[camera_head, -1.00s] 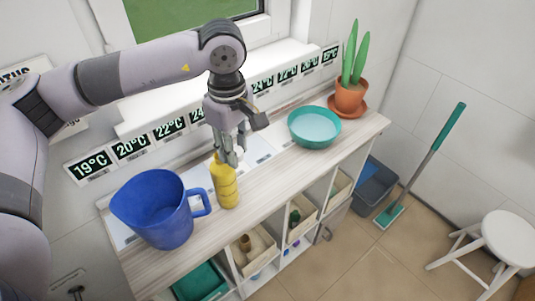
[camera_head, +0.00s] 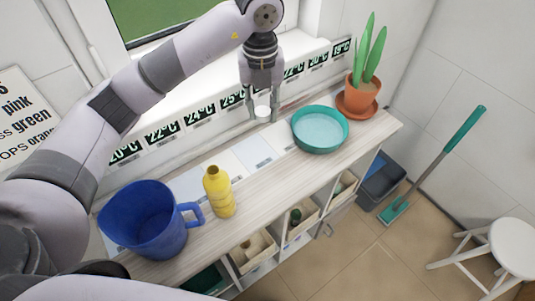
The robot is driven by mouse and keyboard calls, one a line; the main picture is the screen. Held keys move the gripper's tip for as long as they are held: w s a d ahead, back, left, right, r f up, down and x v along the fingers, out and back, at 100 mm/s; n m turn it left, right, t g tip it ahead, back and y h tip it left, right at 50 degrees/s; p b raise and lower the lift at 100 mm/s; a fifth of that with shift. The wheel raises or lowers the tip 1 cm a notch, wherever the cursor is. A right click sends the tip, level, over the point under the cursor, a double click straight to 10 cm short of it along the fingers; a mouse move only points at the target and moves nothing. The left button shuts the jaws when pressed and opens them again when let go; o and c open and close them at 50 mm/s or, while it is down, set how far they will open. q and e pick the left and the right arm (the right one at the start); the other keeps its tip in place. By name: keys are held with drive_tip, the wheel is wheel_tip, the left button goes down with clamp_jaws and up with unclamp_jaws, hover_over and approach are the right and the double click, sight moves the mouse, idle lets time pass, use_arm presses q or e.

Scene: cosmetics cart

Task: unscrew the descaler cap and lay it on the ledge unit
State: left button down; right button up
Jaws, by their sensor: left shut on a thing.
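The yellow descaler bottle (camera_head: 219,193) stands upright on the ledge unit (camera_head: 262,183), its neck bare and open at the top. My left gripper (camera_head: 262,115) is shut on a small white cap (camera_head: 262,112) and holds it over the back part of the ledge unit, behind and to the right of the bottle. Whether the cap touches the surface cannot be told. My right gripper is not in view.
A blue jug (camera_head: 150,222) stands left of the bottle. A teal bowl (camera_head: 320,130) and a potted plant (camera_head: 361,92) on a saucer stand to the right. Temperature displays (camera_head: 199,115) line the back. Pale sheets lie on the ledge; its front middle is clear.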

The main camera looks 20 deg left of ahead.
use_arm(q)
drive_tip(key=shift+w+f+n, duration=0.1)
drive_tip(key=shift+w+n, duration=0.4)
drive_tip(key=shift+n, duration=0.6)
drive_tip(key=shift+f, duration=0.25)
drive_tip(key=p, duration=0.4)
hover_over(265, 164)
wheel_tip(265, 164, down, 14)
drive_tip(key=shift+f, duration=0.25)
wheel_tip(265, 164, down, 4)
drive_tip(key=shift+s+p, duration=0.1)
drive_tip(key=shift+p, duration=0.5)
drive_tip(key=shift+f, duration=0.5)
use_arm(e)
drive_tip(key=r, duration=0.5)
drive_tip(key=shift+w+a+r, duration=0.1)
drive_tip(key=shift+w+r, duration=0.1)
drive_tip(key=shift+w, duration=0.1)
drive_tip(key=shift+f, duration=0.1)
